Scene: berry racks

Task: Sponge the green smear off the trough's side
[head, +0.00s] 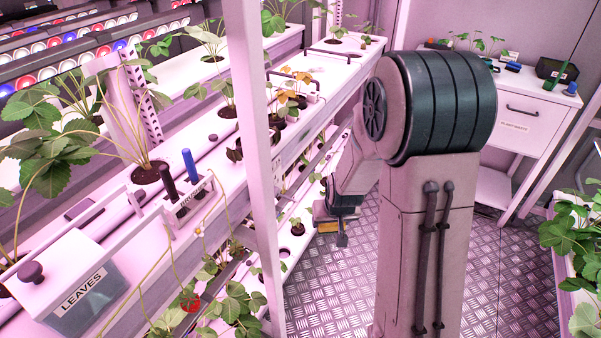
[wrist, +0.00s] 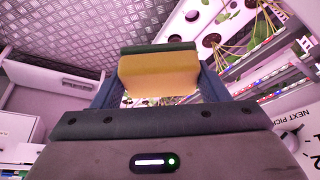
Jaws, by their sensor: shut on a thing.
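My gripper (head: 338,222) is low in the aisle, beside the planted rack. It is shut on a sponge (head: 326,227), of which a small yellow part shows in the head view. In the wrist view the sponge (wrist: 158,76) is yellow with a dark green layer along its far edge, held between the blue-grey fingers of my gripper (wrist: 158,88). A white trough (head: 232,138) with plants runs along the rack on the left. I cannot make out a green smear on any trough side. I cannot tell whether the sponge touches a trough.
A white rack post (head: 262,150) stands between me and part of the rack. A box labelled LEAVES (head: 85,290) and a holder with two handled tools (head: 186,195) are near left. A white cabinet (head: 515,125) stands at the back right. The metal floor (head: 500,270) is clear.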

